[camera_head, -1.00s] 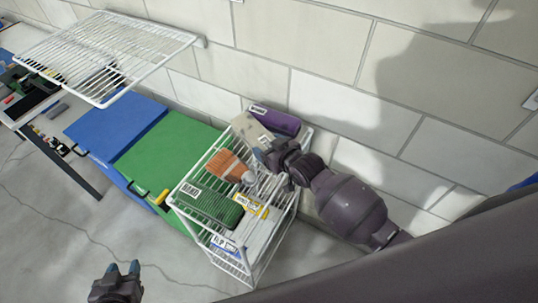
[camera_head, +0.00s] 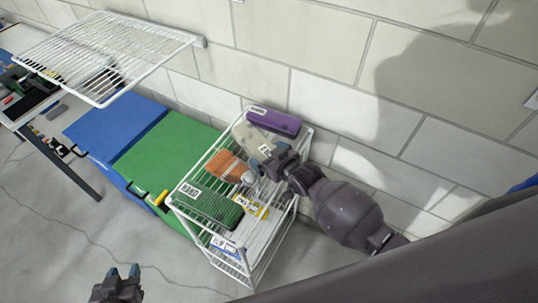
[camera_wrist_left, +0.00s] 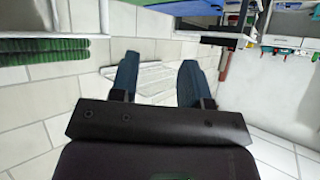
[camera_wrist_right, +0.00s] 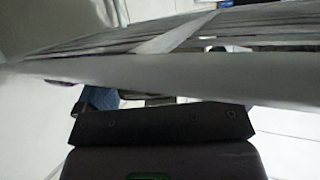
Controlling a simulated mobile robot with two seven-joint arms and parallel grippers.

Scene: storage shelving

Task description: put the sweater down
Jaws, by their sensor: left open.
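A beige folded item with a white label (camera_head: 252,140), which looks like the sweater, lies at the back of the white wire rack's top, in front of a purple item (camera_head: 273,121). My right gripper (camera_head: 262,164) is at its near edge, low over the rack; I cannot tell whether they touch. In the right wrist view, a blurred pale band hides most of the right fingers, so their opening does not show. My left gripper (camera_head: 124,272) is open and empty above the floor, well away from the rack; its spread fingers show in the left wrist view (camera_wrist_left: 160,85).
The white wire rack (camera_head: 178,208) also holds an orange item (camera_head: 228,165), a green item (camera_head: 207,205) and a yellow-labelled item (camera_head: 251,206). Green (camera_head: 165,150) and blue (camera_head: 115,125) cabinets stand left. A wire shelf (camera_head: 110,50) hangs above. The floor at front left is clear.

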